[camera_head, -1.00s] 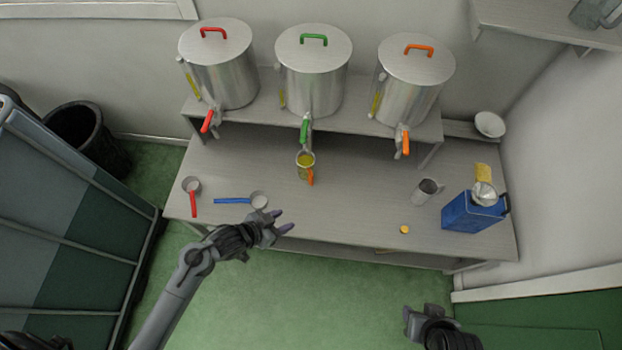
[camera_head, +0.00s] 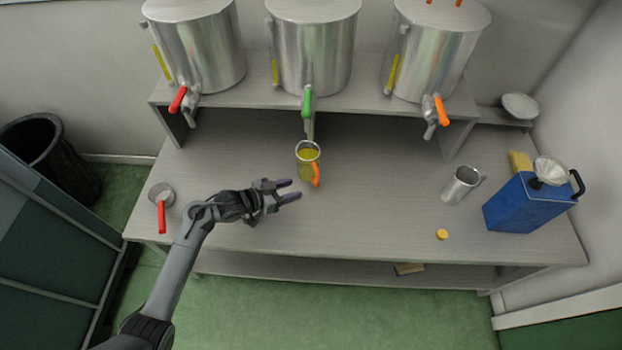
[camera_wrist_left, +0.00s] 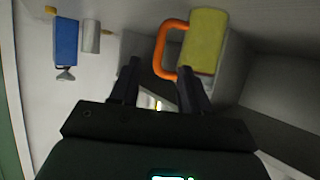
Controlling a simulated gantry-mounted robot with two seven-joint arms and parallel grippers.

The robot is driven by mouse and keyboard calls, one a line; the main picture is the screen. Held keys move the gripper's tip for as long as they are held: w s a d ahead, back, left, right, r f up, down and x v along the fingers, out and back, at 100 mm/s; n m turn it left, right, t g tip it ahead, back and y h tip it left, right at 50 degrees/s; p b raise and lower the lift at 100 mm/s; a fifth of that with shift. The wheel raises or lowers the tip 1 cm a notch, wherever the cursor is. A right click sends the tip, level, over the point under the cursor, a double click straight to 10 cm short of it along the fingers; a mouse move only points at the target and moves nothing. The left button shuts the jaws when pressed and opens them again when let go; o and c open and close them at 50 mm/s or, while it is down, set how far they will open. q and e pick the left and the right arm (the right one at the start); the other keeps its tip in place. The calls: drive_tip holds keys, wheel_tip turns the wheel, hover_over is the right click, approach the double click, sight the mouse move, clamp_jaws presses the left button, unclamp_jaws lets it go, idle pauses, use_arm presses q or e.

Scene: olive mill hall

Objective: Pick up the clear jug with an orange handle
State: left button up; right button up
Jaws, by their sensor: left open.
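The clear jug (camera_head: 306,165) holds yellow-green liquid and stands upright on the table below the green-tapped tank. Its orange handle (camera_head: 316,175) faces the front right. My left gripper (camera_head: 291,191) is open and empty, just in front of the jug and a little to its left, apart from it. In the left wrist view the jug (camera_wrist_left: 207,42) appears beyond the fingertips, with the orange handle (camera_wrist_left: 160,50) ahead of the gap between the fingers (camera_wrist_left: 157,78). My right gripper is not in view.
Three steel tanks with red, green and orange taps stand on a raised shelf (camera_head: 360,97) behind. A metal cup (camera_head: 461,186), yellow cap (camera_head: 442,234) and blue canister (camera_head: 530,203) are right. Table between jug and cup is clear.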

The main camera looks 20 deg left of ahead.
sight(318, 180)
use_arm(q)
drive_tip(key=b+x, duration=0.2)
drive_tip(key=x, duration=0.4)
drive_tip(key=shift+w+a+r+b, duration=0.1)
drive_tip(key=shift+w+b, duration=0.15)
drive_tip(key=shift+b, duration=0.05)
drive_tip(key=shift+w+d+f+b, duration=0.2)
drive_tip(key=shift+w+b, duration=0.05)
drive_tip(key=shift+b, duration=0.05)
drive_tip(key=shift+b+x, duration=1.15)
drive_tip(key=shift+x, duration=1.15)
drive_tip(key=shift+s+d+r, duration=0.1)
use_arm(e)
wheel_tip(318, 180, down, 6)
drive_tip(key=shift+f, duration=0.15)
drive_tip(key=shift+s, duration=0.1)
use_arm(q)
clamp_jaws()
drive_tip(key=shift+r, duration=0.15)
